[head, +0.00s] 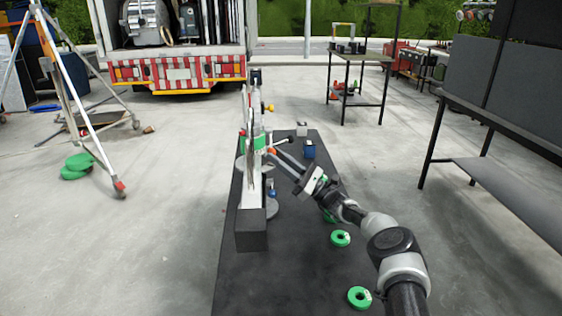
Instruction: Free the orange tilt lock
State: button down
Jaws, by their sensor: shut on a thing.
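A tall, narrow grey and white device (253,180) stands on the black bench, with a green band around its middle. A small orange part, the orange tilt lock (272,150), shows at its right side, at the tips of my fingers. My gripper (271,154) reaches in from the lower right and is shut on the orange tilt lock. The fingers hide part of the lock, so its exact position cannot be told. A lever with a dark tip (289,139) sticks out just above my fingers, and a yellow knob (269,108) sits higher up.
The black bench top (280,285) carries green rings (340,238) at its right edge and a blue block (309,149) behind my gripper. A black block (251,228) stands in front of the device. A tripod (85,130) stands left, a shelf rack (500,160) right.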

jog(key=shift+w+n, duration=0.15)
jog(key=shift+n, duration=0.25)
jog(key=c, duration=1.5)
grip_release()
jog(key=shift+c, duration=0.2)
jog(key=v, duration=0.7)
jog(key=shift+d+f, duration=0.15)
jog(key=shift+f, duration=0.1)
jog(key=shift+c, duration=0.4)
